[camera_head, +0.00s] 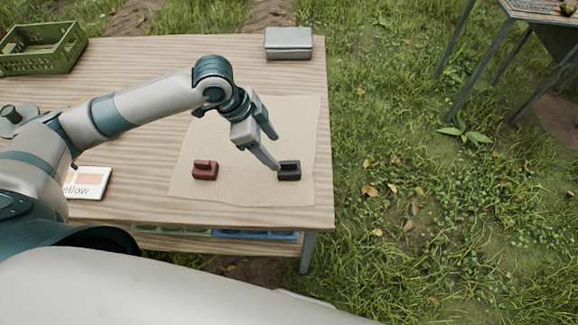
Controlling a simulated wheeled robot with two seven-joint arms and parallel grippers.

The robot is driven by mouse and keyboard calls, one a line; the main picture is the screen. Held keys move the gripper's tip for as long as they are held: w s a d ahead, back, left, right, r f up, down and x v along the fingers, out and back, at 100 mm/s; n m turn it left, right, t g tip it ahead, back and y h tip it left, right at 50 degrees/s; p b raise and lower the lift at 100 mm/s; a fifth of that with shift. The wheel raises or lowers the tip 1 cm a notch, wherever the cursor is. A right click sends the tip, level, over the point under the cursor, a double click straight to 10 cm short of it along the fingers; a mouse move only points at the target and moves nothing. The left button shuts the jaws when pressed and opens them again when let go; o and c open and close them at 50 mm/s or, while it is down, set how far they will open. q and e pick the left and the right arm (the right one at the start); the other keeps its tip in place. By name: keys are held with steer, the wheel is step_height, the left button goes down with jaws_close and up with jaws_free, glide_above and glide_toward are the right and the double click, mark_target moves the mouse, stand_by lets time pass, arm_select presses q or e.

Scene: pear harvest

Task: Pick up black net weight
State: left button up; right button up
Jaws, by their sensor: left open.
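The black net weight (290,172) is a small dark block with a raised top. It sits on a tan mat (235,190) near the right front of the wooden table. My left gripper (275,152) is open, its fingers pointing down and right. One fingertip is at the weight's upper left edge, and the other is farther back. Whether that fingertip touches the weight I cannot tell. A similar dark red weight (205,171) sits on the mat to the left. My right gripper is out of view.
A grey metal box (289,43) stands at the table's back right. A green crate (42,47) is at the back left. A card reading "ellow" (88,183) lies at the left, partly covered by my arm. Grass lies beyond the table's right edge.

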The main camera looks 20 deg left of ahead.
mark_target(287, 162)
arm_select(q)
steer(key=shift+p+x, duration=0.4)
steer(key=shift+x, duration=2.2)
steer(key=shift+w+d+f+p, duration=0.15)
steer(key=shift+d+f+p, duration=0.05)
steer(key=shift+f+p, duration=0.15)
steer(key=p+x, duration=0.1)
steer(key=x, duration=0.2)
steer(key=shift+w+d+r, duration=0.1)
steer(key=shift+w+d, duration=0.05)
steer(key=shift+d, duration=0.05)
steer(key=shift+w+d+f, duration=0.1)
steer(key=shift+d+f, duration=0.05)
steer(key=shift+f, duration=0.45)
steer(key=c, duration=1.4)
steer(key=shift+o, duration=0.2)
steer(key=shift+r, duration=0.1)
